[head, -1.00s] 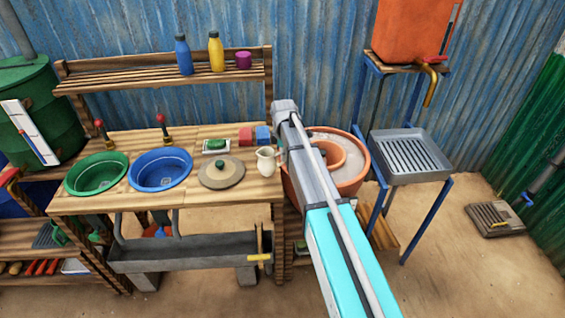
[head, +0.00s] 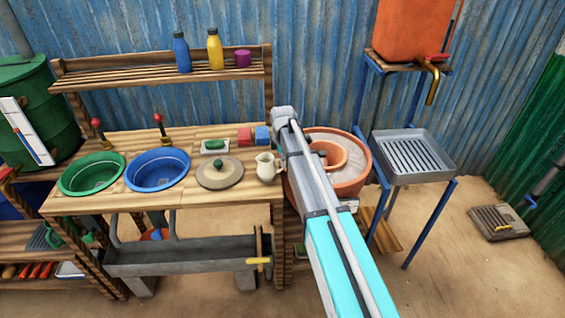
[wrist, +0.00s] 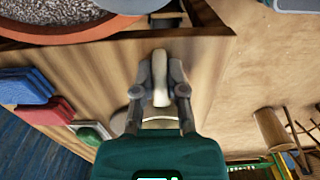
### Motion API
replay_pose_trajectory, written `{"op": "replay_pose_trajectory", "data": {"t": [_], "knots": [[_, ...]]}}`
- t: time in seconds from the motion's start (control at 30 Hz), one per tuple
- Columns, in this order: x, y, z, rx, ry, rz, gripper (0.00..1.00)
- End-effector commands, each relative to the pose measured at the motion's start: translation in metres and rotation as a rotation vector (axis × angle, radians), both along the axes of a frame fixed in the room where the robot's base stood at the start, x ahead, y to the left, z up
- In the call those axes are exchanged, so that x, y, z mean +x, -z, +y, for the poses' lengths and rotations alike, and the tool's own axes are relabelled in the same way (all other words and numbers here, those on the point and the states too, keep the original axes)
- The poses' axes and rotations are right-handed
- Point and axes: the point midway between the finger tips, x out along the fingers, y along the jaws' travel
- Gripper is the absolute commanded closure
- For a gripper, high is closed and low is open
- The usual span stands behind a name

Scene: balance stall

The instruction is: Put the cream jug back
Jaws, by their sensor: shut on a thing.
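In the wrist view, my gripper (wrist: 160,72) is shut on the jug's pale handle (wrist: 160,84). The jug's body is mostly hidden behind the gripper. In the head view my arm hides the gripper's fingers.
A terracotta bowl (head: 352,182) stands close on the right, behind my arm. Red (head: 244,136) and blue (head: 262,134) blocks and a green-topped block (head: 214,146) lie behind the jug. Green (head: 92,172) and blue (head: 157,170) basins are at the left. Bare wood lies in front.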

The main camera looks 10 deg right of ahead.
Motion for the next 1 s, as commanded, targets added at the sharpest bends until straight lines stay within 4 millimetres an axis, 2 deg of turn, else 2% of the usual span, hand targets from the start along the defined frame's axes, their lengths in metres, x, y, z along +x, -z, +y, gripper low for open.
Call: {"op": "replay_pose_trajectory", "data": {"t": [0.3, 0.33, 0.5, 1.0], "knots": [[0.0000, 0.0038, 0.0000, 0.000, 0.000, 0.000, 1.00], [0.0000, 0.0026, 0.0000, 0.000, 0.000, 0.000, 0.78], [0.0000, 0.0023, 0.0000, 0.000, 0.000, 0.000, 0.49], [0.0000, -0.0007, 0.0000, 0.000, 0.000, 0.000, 0.49]]}}
